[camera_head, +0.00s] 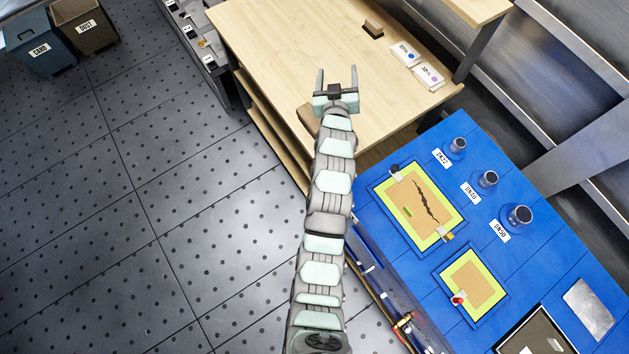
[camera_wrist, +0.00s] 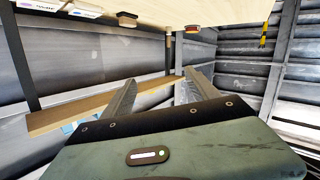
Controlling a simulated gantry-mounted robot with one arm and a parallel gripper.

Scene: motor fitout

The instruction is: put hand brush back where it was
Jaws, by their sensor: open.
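My gripper (camera_head: 338,78) is open, with nothing between its fingers, over the light wooden workbench (camera_head: 275,45). Its two fingers also show in the wrist view (camera_wrist: 157,92), apart and empty. A small brown block with a dark base (camera_head: 373,28) sits near the bench's far edge, ahead and to the right of my gripper; I cannot tell for sure if it is the hand brush. A brown rounded piece (camera_head: 307,118) shows just left of my wrist, partly hidden by my arm; I cannot tell what it is.
Two labelled white packets (camera_head: 430,76) lie on the bench's right side. A blue table (camera_head: 400,245) at right holds yellow-green framed panels (camera_head: 418,207) and several jars (camera_head: 487,179). Labelled bins (camera_head: 40,52) stand at upper left. The bench's middle left is clear.

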